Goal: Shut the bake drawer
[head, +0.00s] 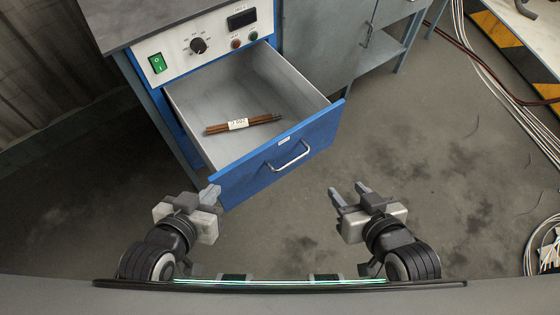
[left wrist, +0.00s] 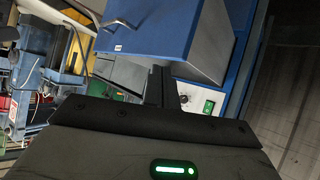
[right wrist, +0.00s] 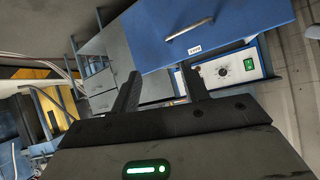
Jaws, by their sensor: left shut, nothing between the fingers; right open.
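The bake drawer (head: 283,162) is pulled well out of the blue cabinet, with a blue front, a silver bar handle (head: 289,156) and a small label. A bundle of brown rods with a white tag (head: 238,124) lies inside it. The drawer front also shows in the left wrist view (left wrist: 150,35) and the right wrist view (right wrist: 215,30). My left gripper (head: 214,191) is shut and empty, close to the left end of the drawer front; I cannot tell if it touches. My right gripper (head: 349,192) is open and empty, in front of and right of the drawer, apart from it.
The control panel (head: 205,45) above the drawer has a green switch, a black knob and a display. Grey cabinets (head: 325,40) stand to the right. Cables (head: 500,90) lie on the floor at far right. The floor before the drawer is clear.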

